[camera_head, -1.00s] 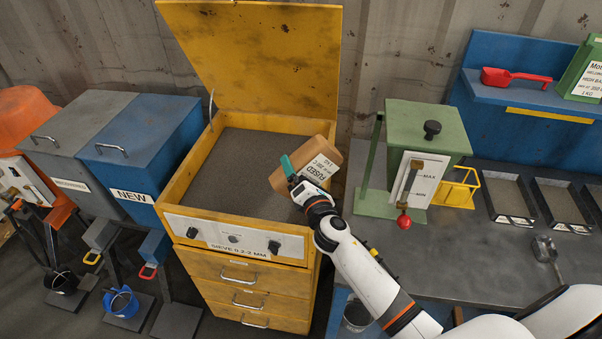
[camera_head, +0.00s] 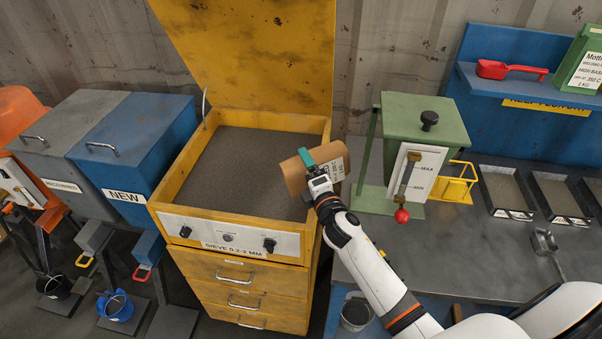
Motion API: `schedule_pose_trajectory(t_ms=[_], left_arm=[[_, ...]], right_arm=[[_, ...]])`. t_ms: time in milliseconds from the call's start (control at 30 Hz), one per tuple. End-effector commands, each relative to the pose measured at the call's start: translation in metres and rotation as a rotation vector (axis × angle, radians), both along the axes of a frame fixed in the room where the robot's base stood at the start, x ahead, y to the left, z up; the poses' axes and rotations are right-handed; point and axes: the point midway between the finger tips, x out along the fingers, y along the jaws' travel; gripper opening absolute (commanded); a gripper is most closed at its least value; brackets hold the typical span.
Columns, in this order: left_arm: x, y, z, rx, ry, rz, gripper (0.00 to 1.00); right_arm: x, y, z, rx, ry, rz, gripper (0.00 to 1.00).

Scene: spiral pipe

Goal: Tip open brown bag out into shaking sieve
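The yellow sieve (camera_head: 170,188) stands in the middle with its lid (camera_head: 250,55) up, and a dark grey surface (camera_head: 240,165) shows inside. My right gripper (camera_head: 308,160) is shut on the brown bag (camera_head: 294,177), its teal fingers across the bag. The bag is tilted, over the right side of the sieve near its rim, with its white label partly covered by the gripper. The bag's mouth cannot be made out, and no falling material shows. My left gripper is not in view.
A green hopper (camera_head: 425,120) with a red knob stands just right of the bag on the grey bench (camera_head: 450,260). Blue (camera_head: 135,145) and grey (camera_head: 75,130) bins stand left of the sieve. A blue shelf (camera_head: 530,85) holds a red scoop (camera_head: 510,70) and a green box.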

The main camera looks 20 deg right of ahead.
Motion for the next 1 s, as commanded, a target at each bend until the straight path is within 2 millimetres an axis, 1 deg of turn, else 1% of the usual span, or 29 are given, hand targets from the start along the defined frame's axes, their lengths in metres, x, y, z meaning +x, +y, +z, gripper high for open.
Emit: schedule_pose_trajectory(t_ms=[267,333,500,600,867,933,1000], left_arm=[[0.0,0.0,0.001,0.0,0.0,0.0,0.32],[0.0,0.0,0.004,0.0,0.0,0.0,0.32],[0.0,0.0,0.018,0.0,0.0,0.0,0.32],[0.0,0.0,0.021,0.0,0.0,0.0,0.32],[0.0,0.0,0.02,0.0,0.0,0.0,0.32],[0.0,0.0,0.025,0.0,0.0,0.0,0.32],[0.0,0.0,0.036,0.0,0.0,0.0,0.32]], right_arm=[[0.0,-0.001,0.001,0.022,-0.003,0.0,0.66],[0.0,-0.004,0.003,0.078,-0.006,0.0,0.66],[-0.001,-0.017,0.012,0.406,-0.029,-0.002,0.66],[-0.001,-0.021,0.012,0.519,-0.037,0.0,0.66],[-0.001,-0.022,0.011,0.542,-0.039,0.0,0.66],[-0.001,-0.022,0.015,0.584,-0.041,0.0,0.66],[-0.001,-0.022,0.024,0.68,-0.049,-0.002,0.66]])
